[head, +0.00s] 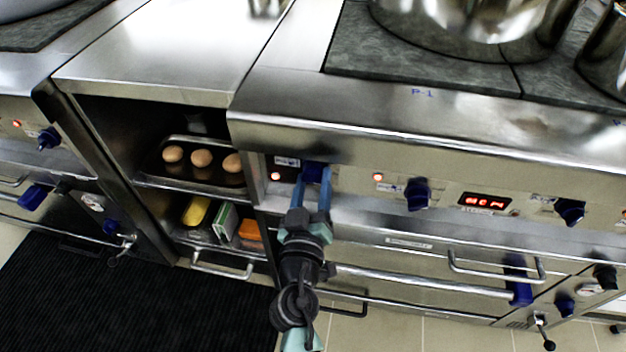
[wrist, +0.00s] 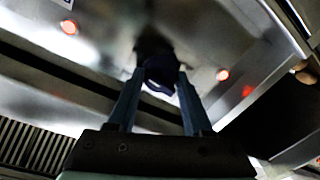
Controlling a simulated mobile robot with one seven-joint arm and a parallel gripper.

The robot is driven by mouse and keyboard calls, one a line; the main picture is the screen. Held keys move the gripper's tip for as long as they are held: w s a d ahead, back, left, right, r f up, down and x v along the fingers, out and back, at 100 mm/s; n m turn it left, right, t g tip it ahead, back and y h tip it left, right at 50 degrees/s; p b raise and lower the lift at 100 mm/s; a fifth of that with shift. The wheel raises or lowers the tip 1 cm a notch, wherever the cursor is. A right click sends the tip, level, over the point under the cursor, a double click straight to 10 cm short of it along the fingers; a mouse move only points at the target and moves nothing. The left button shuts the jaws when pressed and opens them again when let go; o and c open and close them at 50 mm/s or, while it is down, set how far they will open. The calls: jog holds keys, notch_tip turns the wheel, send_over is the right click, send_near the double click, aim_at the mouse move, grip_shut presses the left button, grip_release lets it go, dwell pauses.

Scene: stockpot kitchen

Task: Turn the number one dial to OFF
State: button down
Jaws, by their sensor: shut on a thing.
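The number one dial, a dark blue knob (head: 315,172), sits on the front panel of the stove near its left end. My gripper (head: 312,190) reaches up to it from below, with one finger on each side. In the wrist view my gripper (wrist: 160,85) is shut on the dark knob (wrist: 160,70). The fingers hide part of the knob, and I cannot read which setting it points to. A red light (head: 275,176) glows just left of the knob.
Another blue dial (head: 418,193) and a red display (head: 485,201) lie to the right on the panel. A drawer handle (head: 495,268) sticks out below. An open shelf holds a tray (head: 190,184) with eggs, left of my gripper. A large pot (head: 465,25) stands on top.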

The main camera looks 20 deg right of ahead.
jog(key=n+p, duration=0.1)
jog(key=n, duration=0.4)
jog(key=shift+r, duration=0.1)
jog(key=n+p, duration=0.1)
jog(key=n, duration=0.3)
jog(key=shift+r+n+g+p, duration=0.1)
jog(key=shift+n+g+p, duration=0.2)
jog(key=shift+g+p, duration=0.1)
jog(key=n+p, duration=0.1)
jog(key=n, duration=0.3)
jog(key=shift+h, duration=0.4)
jog(key=n+p, duration=0.1)
jog(key=n, duration=0.3)
jog(key=shift+n+g, duration=0.3)
jog(key=shift+n, duration=0.1)
jog(key=shift+h+p, duration=0.3)
jog(key=shift+c, duration=1.6)
grip_release()
jog(key=shift+a+r, duration=0.1)
jog(key=shift+a, duration=0.05)
